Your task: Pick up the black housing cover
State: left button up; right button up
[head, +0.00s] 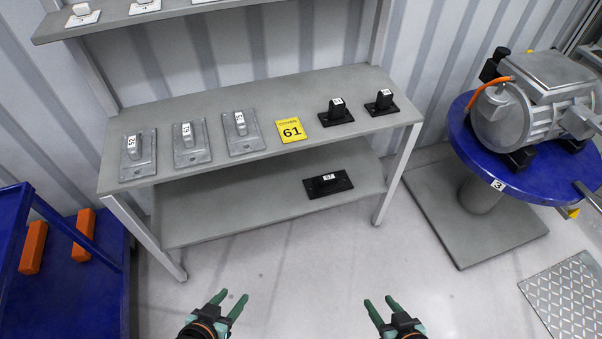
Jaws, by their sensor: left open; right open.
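Two black covers (336,113) and (381,103) stand on the right part of the shelf's upper board, each with a white label on its raised block. Another black cover (328,184) lies on the lower board; its label is too small to read. Several grey metal covers (192,143) stand in a row on the left of the upper board. My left gripper (232,300) is open and empty at the bottom, in front of the shelf. My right gripper (380,305) is open and empty to its right. Both are well apart from the covers.
A grey shelf unit (230,220) stands against a corrugated wall. A round blue table (540,180) carrying a grey motor (535,110) stands at right. A blue cart (85,285) with orange blocks is at left. Floor in front is clear.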

aim_at(322, 186)
jog(key=i+l+u, duration=0.25)
jog(key=u, duration=0.15)
jog(key=i+l+u, duration=0.25)
jog(key=l+u, duration=0.15)
